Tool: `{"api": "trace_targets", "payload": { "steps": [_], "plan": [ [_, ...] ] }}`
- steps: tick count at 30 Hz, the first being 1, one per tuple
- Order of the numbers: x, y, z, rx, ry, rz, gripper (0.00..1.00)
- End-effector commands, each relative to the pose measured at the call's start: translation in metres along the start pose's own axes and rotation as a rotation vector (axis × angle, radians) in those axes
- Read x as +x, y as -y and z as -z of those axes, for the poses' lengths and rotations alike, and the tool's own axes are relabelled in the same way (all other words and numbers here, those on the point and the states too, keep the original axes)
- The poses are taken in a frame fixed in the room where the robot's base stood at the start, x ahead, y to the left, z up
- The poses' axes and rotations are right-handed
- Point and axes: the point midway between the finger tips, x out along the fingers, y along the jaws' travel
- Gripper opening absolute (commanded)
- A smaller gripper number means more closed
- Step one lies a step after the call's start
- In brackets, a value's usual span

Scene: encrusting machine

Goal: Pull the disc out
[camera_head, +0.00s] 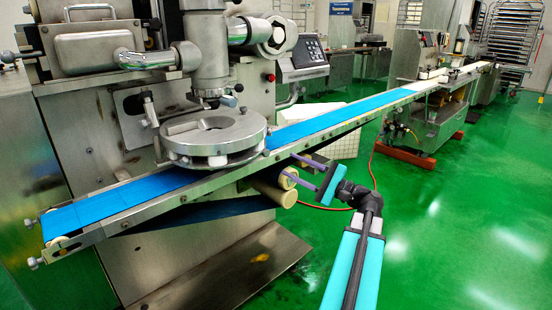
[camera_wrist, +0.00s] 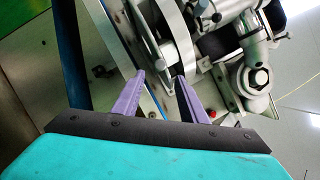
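The disc (camera_head: 213,135) is a thick, round, grey metal piece with an opening in its top. It sits over the blue conveyor belt, under the machine's vertical head. My gripper (camera_head: 290,166) has two purple fingers and is to the right of the disc and lower, beside the conveyor's near side rail, apart from the disc. In the wrist view my gripper (camera_wrist: 160,76) is open, with nothing held between its fingers. A curved metal rim, seemingly the disc (camera_wrist: 181,42), shows beyond the fingertips. The disc's far side is hidden.
The blue belt (camera_head: 340,120) runs diagonally past the machine, with a metal rail along its near edge. A white crate (camera_head: 343,146) stands behind the conveyor. Green floor is open to the right.

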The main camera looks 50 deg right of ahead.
Motion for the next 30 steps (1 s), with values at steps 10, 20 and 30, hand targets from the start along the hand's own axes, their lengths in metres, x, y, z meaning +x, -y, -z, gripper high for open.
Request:
{"api": "trace_targets", "payload": {
  "steps": [10,20,30],
  "plan": [
    [0.047,-0.001,0.001,-0.001,0.001,-0.001,0.39],
    [0.076,0.000,0.001,-0.001,0.000,0.000,0.39],
    [0.079,0.000,0.000,0.000,-0.001,0.000,0.39]
  ]
}}
